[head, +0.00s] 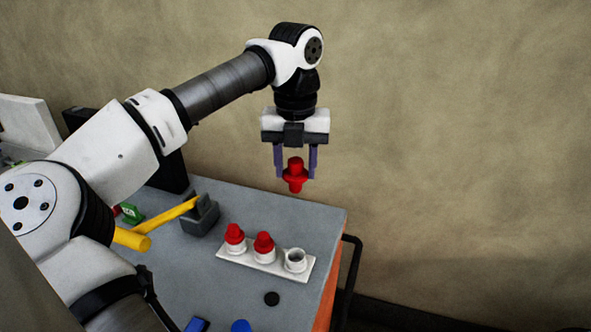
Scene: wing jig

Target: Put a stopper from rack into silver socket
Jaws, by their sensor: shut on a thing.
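My gripper (295,174) is shut on a red stopper (295,167) and holds it upright in the air above the far right part of the grey table. The white rack (283,269) lies on the table below. Two red stoppers, a left one (234,233) and a middle one (264,242), sit in its holders. The right holder (295,260) is empty. I cannot make out a silver socket in the head view; my arm hides part of the table's left side.
A yellow-handled tool with a grey head (201,214) lies left of the rack. A dark rail (349,270) runs beside the table's right edge. Bare table surface (290,209) lies behind the rack.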

